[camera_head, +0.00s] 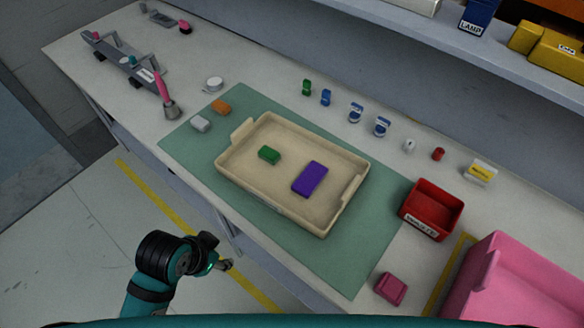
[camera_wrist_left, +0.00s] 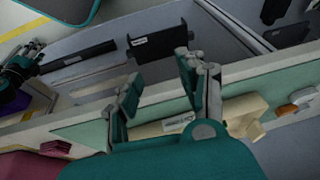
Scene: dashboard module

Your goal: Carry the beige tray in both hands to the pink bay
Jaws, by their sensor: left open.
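The beige tray (camera_head: 258,199) lies on the green mat (camera_head: 345,270) on the bench, with a green block (camera_head: 269,154) and a purple block (camera_head: 310,179) inside. The pink bay (camera_head: 505,290) stands at the right edge in the head view, partly cut off. My left gripper (camera_head: 222,265) is open and empty, in front of the bench and apart from the tray. In the left wrist view its fingers (camera_wrist_left: 158,72) are spread, with part of the tray (camera_wrist_left: 242,108) behind them. My right gripper (camera_wrist_left: 32,52) shows small at the left there; its jaws are unclear.
A red bin (camera_head: 428,212) and a dark pink block (camera_head: 391,289) lie between tray and bay. A shelf (camera_head: 440,45) overhangs the back.

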